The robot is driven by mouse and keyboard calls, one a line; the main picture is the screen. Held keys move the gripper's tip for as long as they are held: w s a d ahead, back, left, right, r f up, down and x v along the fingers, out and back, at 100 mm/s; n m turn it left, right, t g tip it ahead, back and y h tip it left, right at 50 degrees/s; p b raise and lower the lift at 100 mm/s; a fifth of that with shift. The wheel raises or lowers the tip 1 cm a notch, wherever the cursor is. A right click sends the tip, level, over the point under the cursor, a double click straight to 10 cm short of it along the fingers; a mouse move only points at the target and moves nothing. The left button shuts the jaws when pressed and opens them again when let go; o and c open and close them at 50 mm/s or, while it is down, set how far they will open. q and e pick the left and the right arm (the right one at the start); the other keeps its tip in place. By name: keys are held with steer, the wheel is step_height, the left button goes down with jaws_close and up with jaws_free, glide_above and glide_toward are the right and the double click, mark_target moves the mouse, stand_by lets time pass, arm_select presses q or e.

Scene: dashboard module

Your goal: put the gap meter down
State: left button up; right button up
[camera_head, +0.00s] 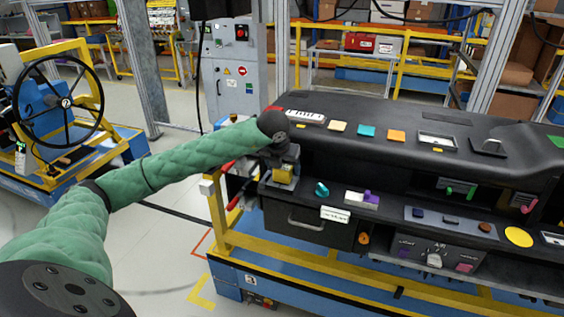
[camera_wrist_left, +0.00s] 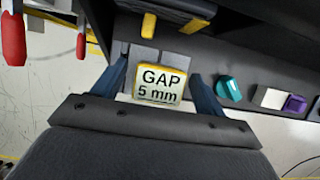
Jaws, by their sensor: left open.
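The gap meter is a small yellow block (camera_head: 283,174) at the left end of the dashboard module. In the left wrist view its white face (camera_wrist_left: 160,84) reads "GAP 5 mm". My left gripper (camera_head: 285,160) is at the meter, coming from above. In the left wrist view the left gripper's dark blue fingers (camera_wrist_left: 157,72) stand apart on either side of the meter, with narrow gaps showing. A grey bracket-like part (camera_wrist_left: 183,65) lies behind the meter; whether the meter rests on it is hard to tell. My right gripper is not in view.
A teal knob (camera_head: 321,189) and a white block with a purple part (camera_head: 362,199) sit on the shelf right of the meter. Red-handled tools (camera_head: 235,200) hang to the left. The black dashboard top (camera_head: 375,107) rises behind.

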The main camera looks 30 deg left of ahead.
arm_select(q)
steer(key=shift+r, duration=0.1)
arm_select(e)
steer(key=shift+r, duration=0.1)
arm_select(q)
steer(key=b+v, duration=0.3)
steer(key=v, duration=0.9)
steer(key=shift+b, duration=0.4)
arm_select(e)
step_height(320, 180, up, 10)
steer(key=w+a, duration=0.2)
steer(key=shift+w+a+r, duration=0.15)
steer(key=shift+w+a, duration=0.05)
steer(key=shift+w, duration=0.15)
arm_select(q)
steer(key=shift+s+d, duration=0.1)
steer(key=shift+d, duration=0.05)
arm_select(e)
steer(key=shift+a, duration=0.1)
